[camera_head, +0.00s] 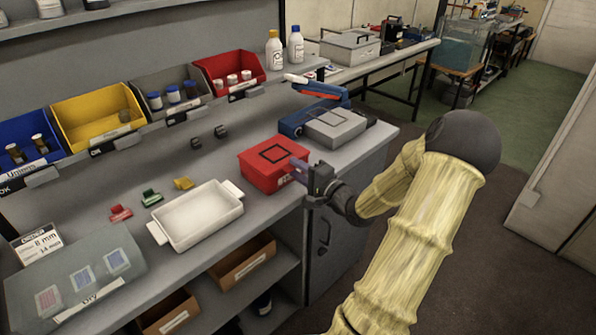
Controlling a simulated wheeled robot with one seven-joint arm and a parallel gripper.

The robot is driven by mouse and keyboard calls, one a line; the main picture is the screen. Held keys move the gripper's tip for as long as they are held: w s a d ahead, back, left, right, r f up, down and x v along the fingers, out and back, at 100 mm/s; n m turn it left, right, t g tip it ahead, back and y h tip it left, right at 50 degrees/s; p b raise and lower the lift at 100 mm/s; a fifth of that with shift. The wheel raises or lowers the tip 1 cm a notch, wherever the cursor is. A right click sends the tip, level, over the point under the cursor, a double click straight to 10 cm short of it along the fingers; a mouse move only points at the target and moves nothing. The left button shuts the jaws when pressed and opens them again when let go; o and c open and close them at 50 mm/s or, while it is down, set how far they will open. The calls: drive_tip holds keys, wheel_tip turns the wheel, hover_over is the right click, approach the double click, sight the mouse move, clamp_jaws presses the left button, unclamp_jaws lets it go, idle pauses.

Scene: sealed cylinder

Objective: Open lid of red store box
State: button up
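The red store box (262,180) sits on the grey workbench, right of the white tray. Its red lid (273,154) has a black square outline on top and looks shut. A pale label is partly visible on the box's front. My gripper (301,170) is at the box's right side, close to the lid's edge. I cannot tell whether it touches the box. The finger gap is too small and partly hidden to tell if it is open or shut.
A grey box (335,126) and a blue case with its lid raised (318,90) stand behind the red box. The white tray (200,215) lies left of it. Coloured bins (229,72) line the back. The bench's front edge runs below my gripper.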

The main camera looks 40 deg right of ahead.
drive_tip(key=shift+w, duration=0.2)
drive_tip(key=shift+s, duration=0.1)
clamp_jaws()
drive_tip(key=shift+r+p, duration=0.2)
drive_tip(key=shift+p, duration=0.1)
